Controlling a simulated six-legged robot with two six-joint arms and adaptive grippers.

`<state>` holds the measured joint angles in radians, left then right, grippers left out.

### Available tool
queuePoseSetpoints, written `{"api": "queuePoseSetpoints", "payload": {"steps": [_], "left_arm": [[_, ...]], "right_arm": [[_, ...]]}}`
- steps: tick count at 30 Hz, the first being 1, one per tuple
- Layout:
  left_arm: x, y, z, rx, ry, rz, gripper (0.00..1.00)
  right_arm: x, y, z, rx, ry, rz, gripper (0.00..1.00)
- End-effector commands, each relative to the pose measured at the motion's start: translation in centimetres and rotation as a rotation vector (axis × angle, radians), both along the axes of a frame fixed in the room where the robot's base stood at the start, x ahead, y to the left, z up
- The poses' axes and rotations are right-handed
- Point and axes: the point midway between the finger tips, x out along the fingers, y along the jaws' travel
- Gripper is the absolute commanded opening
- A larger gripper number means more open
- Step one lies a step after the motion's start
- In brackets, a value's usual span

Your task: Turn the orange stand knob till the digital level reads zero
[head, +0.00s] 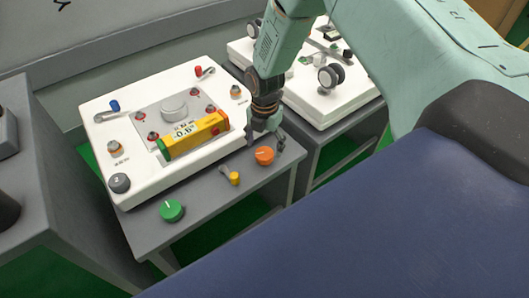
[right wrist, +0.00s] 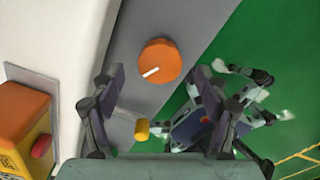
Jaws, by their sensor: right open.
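The orange knob (head: 264,156) sits on the grey stand top, near its right front edge. In the right wrist view the orange knob (right wrist: 160,62) has a white pointer line toward the lower left. My right gripper (head: 266,138) is open above and just behind the knob, pointing down. In the right wrist view my right gripper's fingers (right wrist: 155,92) are apart, with the knob ahead of and between them, not gripped. The yellow digital level (head: 196,134) lies on the white device; its small display seems to read about -0.6. My left gripper is not in view.
A green knob (head: 172,210) and a small yellow knob (head: 235,179) are on the same stand top. The white device (head: 135,182) carries several small knobs and posts. Another white device (head: 318,105) stands on a cart behind. A dark blue surface (head: 370,225) fills the lower right.

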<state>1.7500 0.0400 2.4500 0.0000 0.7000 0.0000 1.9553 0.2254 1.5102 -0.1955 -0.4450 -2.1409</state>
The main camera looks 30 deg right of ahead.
Motion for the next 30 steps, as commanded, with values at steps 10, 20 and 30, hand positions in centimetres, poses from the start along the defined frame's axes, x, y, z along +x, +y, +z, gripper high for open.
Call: {"api": "queuePoseSetpoints", "payload": {"steps": [10, 20, 30], "left_arm": [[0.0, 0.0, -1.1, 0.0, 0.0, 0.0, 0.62], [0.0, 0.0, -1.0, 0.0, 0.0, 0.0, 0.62], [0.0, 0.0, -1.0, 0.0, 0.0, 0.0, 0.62]], "right_arm": [[0.1, 0.0, -2.7, 0.0, -0.002, -0.001, 0.75], [0.1, 0.0, -2.6, 0.0, -0.002, -0.001, 0.64], [0.0, 0.0, -2.6, 0.0, -0.002, -0.001, 0.35]]}}
